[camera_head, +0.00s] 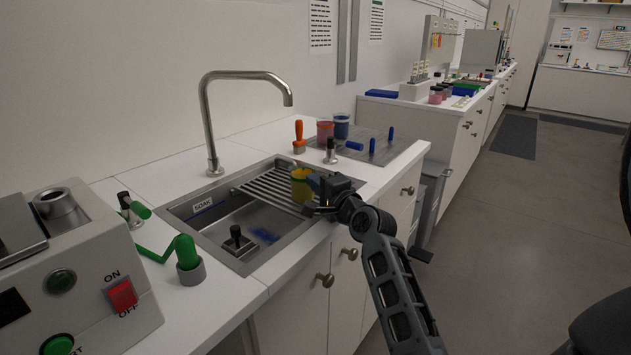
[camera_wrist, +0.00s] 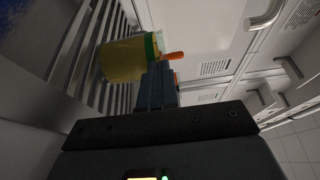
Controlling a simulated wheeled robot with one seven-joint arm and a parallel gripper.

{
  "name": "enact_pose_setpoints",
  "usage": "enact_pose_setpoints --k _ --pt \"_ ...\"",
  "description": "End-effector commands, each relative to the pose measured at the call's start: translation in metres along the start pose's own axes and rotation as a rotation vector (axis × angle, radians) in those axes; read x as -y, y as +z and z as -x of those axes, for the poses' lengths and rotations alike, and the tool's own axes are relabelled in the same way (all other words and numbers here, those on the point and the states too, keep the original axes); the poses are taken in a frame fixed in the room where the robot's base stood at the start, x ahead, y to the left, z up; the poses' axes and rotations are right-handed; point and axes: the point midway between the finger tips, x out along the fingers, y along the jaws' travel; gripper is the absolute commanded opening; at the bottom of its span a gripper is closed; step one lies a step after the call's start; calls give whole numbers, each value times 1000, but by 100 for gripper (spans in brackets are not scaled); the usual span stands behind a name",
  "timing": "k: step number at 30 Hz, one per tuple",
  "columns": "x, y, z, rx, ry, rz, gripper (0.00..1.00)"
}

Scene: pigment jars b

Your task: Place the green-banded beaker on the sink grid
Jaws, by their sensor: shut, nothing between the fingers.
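The green-banded beaker (camera_head: 301,187), with yellow contents, stands about upright on the sink grid (camera_head: 262,190), near its right end. It also shows in the wrist view (camera_wrist: 122,61), with its green band (camera_wrist: 150,46) near the rim and the grid slats (camera_wrist: 88,50) at its base end. My gripper (camera_head: 318,184) is right beside the beaker on its right side in the head view. In the wrist view its fingers (camera_wrist: 157,78) are together with nothing between them, close to the beaker's rim. I cannot tell whether they touch it.
The sink's open basin (camera_head: 225,228) lies left of the grid. A tall faucet (camera_head: 210,120) rises behind it. A red jar (camera_head: 325,134), a blue jar (camera_head: 341,127) and an orange-handled tool (camera_head: 299,137) stand behind the grid.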

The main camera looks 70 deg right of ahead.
Motion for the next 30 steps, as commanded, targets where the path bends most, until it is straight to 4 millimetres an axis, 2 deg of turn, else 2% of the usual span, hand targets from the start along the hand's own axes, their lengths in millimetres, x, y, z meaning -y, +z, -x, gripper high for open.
enact_pose_setpoints --k 13,24,30 --pt "0 0 -6 0 0 0 0" --pt "0 0 -67 1 -1 1 0" --pt "0 0 -77 0 0 1 0"
